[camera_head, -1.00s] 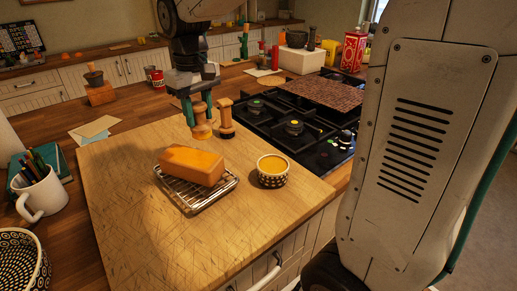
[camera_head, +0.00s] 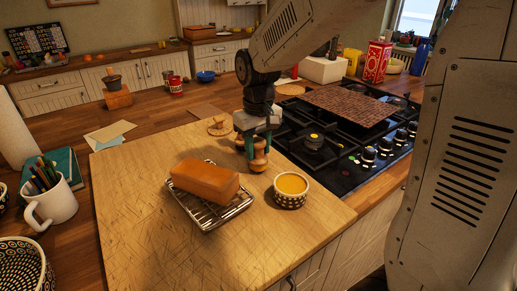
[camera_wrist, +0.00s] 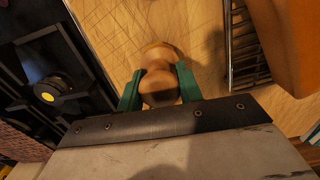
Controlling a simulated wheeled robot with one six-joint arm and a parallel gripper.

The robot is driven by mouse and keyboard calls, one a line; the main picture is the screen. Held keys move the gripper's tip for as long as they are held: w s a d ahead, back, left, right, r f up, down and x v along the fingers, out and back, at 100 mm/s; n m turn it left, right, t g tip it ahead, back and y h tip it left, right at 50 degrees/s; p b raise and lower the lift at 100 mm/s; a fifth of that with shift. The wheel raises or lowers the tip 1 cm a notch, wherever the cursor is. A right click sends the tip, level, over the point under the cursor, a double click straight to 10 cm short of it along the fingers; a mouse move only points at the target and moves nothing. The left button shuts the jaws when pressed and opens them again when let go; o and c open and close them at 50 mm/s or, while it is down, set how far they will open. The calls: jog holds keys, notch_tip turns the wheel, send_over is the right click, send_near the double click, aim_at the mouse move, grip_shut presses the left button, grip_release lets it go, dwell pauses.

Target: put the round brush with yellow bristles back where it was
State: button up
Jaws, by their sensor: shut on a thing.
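My gripper (camera_head: 257,150) is shut on the round wooden brush (camera_head: 258,162), low over the right part of the wooden board (camera_head: 140,215). In the wrist view, the brush's rounded wooden body (camera_wrist: 160,85) sits between the two green fingers (camera_wrist: 158,90), with a paler rim beyond it. The yellow bristles cannot be made out clearly. The brush looks upright. I cannot tell whether it touches the board.
A patterned cup (camera_head: 290,197) is close in front. A small wooden disc with a knob (camera_head: 218,128) lies behind. The gas hob (camera_head: 325,150) is to the right.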

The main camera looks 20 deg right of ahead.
jog(key=shift+f, duration=0.3)
jog(key=shift+f, duration=0.1)
jog(key=o, duration=1)
jog(key=shift+c, duration=0.2)
notch_tip(320, 180, up, 12)
jog(key=shift+r, duration=0.1)
jog(key=s+d+f+m, duration=0.1)
jog(key=s+f, duration=0.1)
jog(key=s, duration=1)
jog(key=s+d+f+m+t, duration=0.1)
jog(key=s+d+f, duration=0.1)
jog(key=s, duration=1.1)
jog(key=shift+s+d, duration=0.1)
